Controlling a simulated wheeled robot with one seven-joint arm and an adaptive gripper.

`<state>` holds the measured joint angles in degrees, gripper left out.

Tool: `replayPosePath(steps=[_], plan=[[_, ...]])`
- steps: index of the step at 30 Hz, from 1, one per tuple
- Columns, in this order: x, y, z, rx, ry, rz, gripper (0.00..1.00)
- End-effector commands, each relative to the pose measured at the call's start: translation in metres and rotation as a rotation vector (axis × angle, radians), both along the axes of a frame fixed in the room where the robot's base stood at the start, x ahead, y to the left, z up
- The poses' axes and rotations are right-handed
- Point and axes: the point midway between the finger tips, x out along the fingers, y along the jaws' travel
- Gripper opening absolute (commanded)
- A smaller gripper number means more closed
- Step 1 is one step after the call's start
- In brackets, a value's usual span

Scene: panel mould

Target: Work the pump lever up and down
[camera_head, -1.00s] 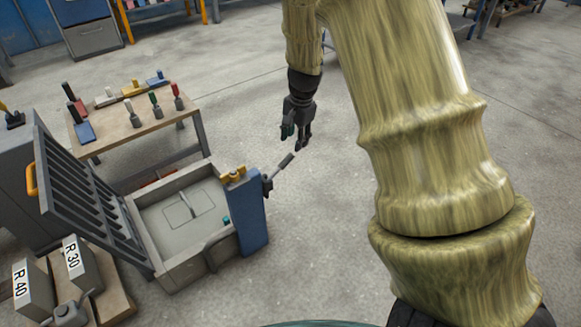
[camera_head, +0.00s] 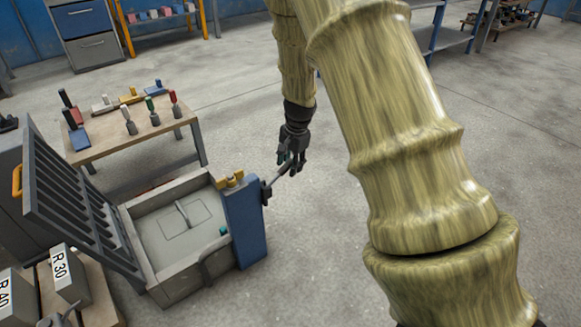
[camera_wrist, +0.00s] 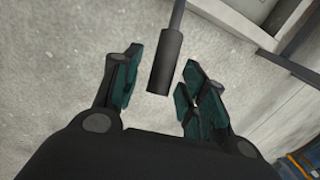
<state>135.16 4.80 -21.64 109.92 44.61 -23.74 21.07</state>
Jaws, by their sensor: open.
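The pump lever (camera_head: 279,174) is a thin grey rod with a dark grip, sticking up and to the right from the side of the blue pump box (camera_head: 244,222). My gripper (camera_head: 291,163) points down at the lever's free end. In the wrist view the lever's dark cylindrical grip (camera_wrist: 165,62) lies between the two teal-padded fingers of my gripper (camera_wrist: 158,88). The fingers are open, with a visible gap on each side of the grip.
The open mould (camera_head: 180,235) with a grey bed stands left of the pump box, its slatted lid (camera_head: 75,205) raised. A table (camera_head: 140,138) with several coloured-handled tools is behind. Blocks marked R 30 (camera_head: 70,272) and R 40 stand at lower left. Floor on the right is clear.

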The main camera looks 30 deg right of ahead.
Motion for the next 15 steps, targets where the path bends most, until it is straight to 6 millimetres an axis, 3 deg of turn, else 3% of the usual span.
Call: replayPosePath(steps=[11, 15], plan=[[0.0005, 0.0, -0.0042, 0.0, 0.0, 0.0, 0.42], [0.0005, 0.0, -0.0041, 0.0, 0.0, 0.0, 0.17]])
